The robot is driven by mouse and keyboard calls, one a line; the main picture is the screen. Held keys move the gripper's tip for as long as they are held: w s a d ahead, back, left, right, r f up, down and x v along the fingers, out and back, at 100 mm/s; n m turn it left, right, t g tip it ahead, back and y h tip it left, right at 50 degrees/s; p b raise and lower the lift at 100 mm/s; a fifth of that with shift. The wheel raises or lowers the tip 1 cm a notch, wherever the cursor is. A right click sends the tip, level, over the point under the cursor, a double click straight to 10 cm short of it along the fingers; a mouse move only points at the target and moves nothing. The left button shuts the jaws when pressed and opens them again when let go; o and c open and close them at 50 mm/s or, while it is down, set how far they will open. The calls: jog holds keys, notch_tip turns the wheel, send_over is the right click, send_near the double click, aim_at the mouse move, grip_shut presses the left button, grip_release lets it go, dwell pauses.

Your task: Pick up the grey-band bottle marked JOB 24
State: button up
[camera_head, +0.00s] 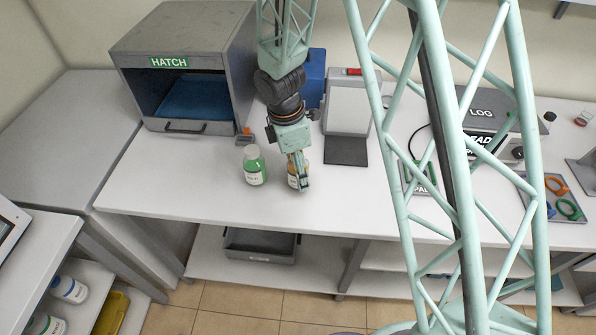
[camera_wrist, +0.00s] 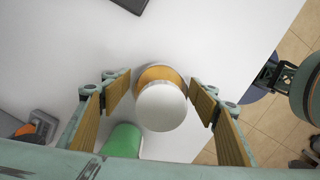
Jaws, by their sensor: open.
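A white-capped bottle (camera_wrist: 160,106) with an orange-amber part and a thin greyish edge sits between my gripper's fingers in the wrist view. The same bottle (camera_head: 292,182) shows in the head view, mostly hidden behind the fingers, on the bench. Its label cannot be read, and I cannot make out a clear grey band or JOB 24. My gripper (camera_head: 299,172) points down over it. In the wrist view my gripper (camera_wrist: 160,92) is open, with a gap between each finger and the cap. A green bottle (camera_head: 254,166) with a white cap stands just left; it also shows in the wrist view (camera_wrist: 122,140).
The HATCH box (camera_head: 180,62) stands open at the back left. A grey stand with a dark pad (camera_head: 346,150) is right of my gripper. Shelf bottles (camera_head: 69,289) stand at the lower left. The bench front (camera_head: 200,195) is clear, with its edge close by.

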jog(key=shift+c, duration=0.7)
jog(key=c, duration=1)
jog(key=shift+r, duration=0.15)
jog(key=shift+r, duration=1.65)
jog(key=s, duration=0.5)
jog(key=s+d+r+b, duration=0.1)
jog(key=s, duration=1)
jog(key=shift+d+r+b, duration=0.2)
jog(key=shift+d+b, duration=0.05)
jog(key=shift+b, duration=0.05)
